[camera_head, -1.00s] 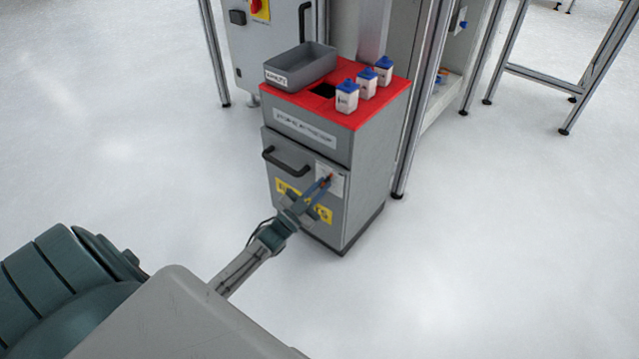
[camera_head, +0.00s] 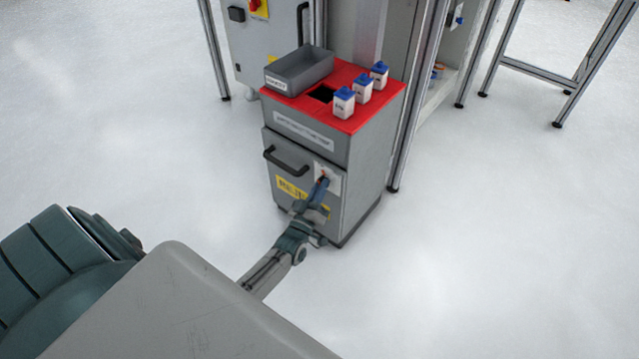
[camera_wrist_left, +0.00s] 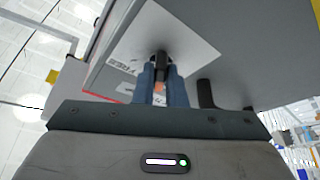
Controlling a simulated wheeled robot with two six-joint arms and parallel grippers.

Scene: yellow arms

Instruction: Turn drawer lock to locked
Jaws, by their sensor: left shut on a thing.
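The drawer lock sits on a white label plate (camera_head: 335,182) on the front of a grey cabinet (camera_head: 370,150), right of the black drawer handle (camera_head: 286,161). My left gripper (camera_head: 322,183) is at the plate, its blue fingers shut on the lock's small knob. In the left wrist view, the dark knob (camera_wrist_left: 161,62) with an orange part shows between the fingertips of my left gripper (camera_wrist_left: 161,75). The white plate (camera_wrist_left: 190,45) with printed text is behind it. The fingers hide part of the knob, so its exact turn is hard to tell. My right gripper is not in view.
The cabinet's red top (camera_head: 335,115) carries a grey tray (camera_head: 300,72) and three white bottles with blue caps (camera_head: 344,101). A yellow sign (camera_head: 291,188) is on the drawer front. Metal frame posts (camera_head: 412,100) stand behind. The floor around is clear.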

